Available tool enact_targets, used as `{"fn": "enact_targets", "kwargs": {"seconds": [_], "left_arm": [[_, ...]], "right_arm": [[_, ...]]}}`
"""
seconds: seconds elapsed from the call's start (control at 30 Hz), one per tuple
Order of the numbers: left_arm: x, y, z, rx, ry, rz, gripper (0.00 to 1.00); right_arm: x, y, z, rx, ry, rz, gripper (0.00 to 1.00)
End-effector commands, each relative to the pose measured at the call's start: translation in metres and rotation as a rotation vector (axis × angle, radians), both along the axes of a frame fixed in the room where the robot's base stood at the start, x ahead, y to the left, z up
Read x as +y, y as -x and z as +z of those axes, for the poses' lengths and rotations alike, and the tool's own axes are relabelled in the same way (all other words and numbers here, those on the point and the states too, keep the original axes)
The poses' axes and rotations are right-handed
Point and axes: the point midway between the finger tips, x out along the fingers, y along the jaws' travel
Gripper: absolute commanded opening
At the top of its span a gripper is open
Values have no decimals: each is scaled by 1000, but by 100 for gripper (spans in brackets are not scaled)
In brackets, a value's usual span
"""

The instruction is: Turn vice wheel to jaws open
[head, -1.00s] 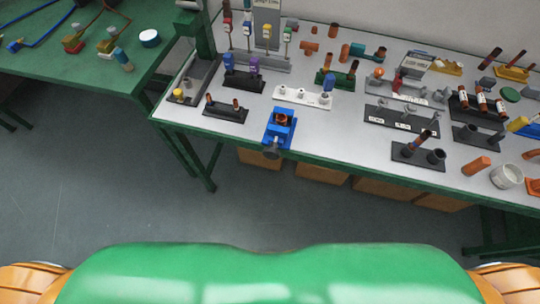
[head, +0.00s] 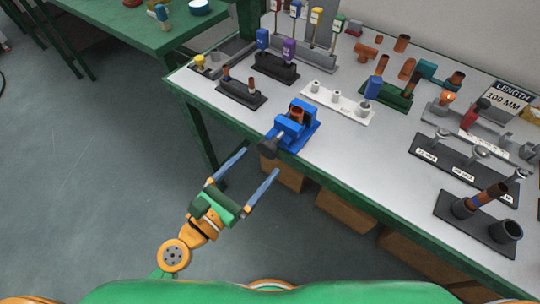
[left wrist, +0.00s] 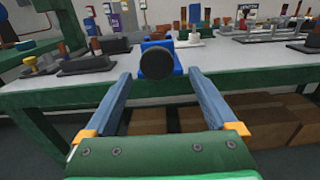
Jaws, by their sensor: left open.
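The blue vice (head: 294,125) stands at the front edge of the white-topped table, with a copper-coloured piece (head: 297,114) at its jaws. Its dark round wheel (head: 268,147) sticks out over the edge towards me. In the left wrist view the wheel (left wrist: 156,63) faces the camera, hiding much of the blue vice body (left wrist: 158,46). My left gripper (head: 262,164) is open and empty, below and in front of the wheel. In the left wrist view its two fingers (left wrist: 156,82) spread to either side of the wheel, apart from it. My right gripper is not in view.
A black stand with copper pieces (head: 241,93) is left of the vice, and a white stand (head: 337,104) is behind it. Black stands (head: 478,222) are to the right. The green table edge (head: 345,199) runs below the vice; cardboard boxes (head: 345,210) sit underneath.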

Motion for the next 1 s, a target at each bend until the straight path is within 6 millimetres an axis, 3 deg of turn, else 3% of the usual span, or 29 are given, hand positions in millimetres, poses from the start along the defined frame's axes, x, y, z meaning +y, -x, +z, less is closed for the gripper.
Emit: {"fn": "enact_targets", "kwargs": {"seconds": [0.03, 0.23, 0.57, 0.87, 0.9, 1.0], "left_arm": [[-6, -9, 9, -1, 6, 2, 91], [-27, -39, 5, 3, 9, 3, 91], [-33, -46, 3, 6, 8, 2, 91], [-33, -46, 2, 6, 9, 3, 10], [-33, -46, 2, 6, 9, 3, 6], [-33, -46, 3, 9, 12, 3, 6]], "right_arm": [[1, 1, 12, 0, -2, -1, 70], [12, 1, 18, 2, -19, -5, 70], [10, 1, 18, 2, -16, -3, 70], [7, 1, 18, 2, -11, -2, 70], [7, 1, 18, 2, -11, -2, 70], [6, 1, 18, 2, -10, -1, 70]]}}
